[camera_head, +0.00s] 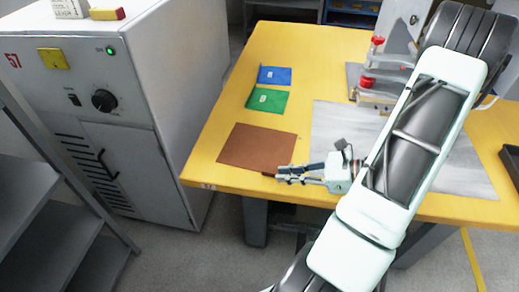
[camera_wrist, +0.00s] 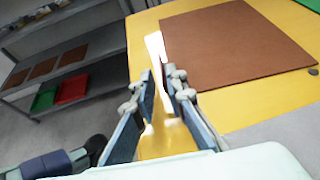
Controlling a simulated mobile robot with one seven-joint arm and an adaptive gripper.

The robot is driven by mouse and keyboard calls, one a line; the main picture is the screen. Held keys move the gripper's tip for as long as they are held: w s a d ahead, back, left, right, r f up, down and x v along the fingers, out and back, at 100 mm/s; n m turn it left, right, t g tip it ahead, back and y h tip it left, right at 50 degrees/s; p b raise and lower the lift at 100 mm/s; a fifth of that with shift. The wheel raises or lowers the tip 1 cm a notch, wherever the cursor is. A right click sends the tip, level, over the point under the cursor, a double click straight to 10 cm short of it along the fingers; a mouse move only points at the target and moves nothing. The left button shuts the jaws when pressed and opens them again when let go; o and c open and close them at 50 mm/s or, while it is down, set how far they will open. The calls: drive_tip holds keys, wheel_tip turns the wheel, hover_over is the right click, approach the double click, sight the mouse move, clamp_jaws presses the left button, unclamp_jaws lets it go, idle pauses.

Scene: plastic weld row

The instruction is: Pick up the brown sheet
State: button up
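The brown sheet (camera_head: 257,146) lies flat on the yellow table near its front left corner. In the wrist view the sheet (camera_wrist: 232,45) fills the upper right, to the right of the fingertips. My gripper (camera_head: 279,174) is at the sheet's front right edge in the head view, its fingers pointing left. In the wrist view the fingers (camera_wrist: 159,77) have a narrow gap between them with no sheet in it. Whether a finger touches the sheet cannot be told.
A blue sheet (camera_head: 274,75) and a green sheet (camera_head: 267,100) lie behind it on the table. A grey plate (camera_head: 340,125) and a red-knobbed fixture (camera_head: 375,90) are to the right. A grey cabinet (camera_head: 120,90) stands left. A shelf (camera_wrist: 95,42) holds more sheets.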

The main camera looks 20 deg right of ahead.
sight(271, 173)
drive_tip(key=x, duration=0.4)
drive_tip(key=shift+w+r, duration=0.1)
drive_tip(key=shift+r, duration=0.15)
clamp_jaws()
drive_tip(key=shift+r, duration=0.15)
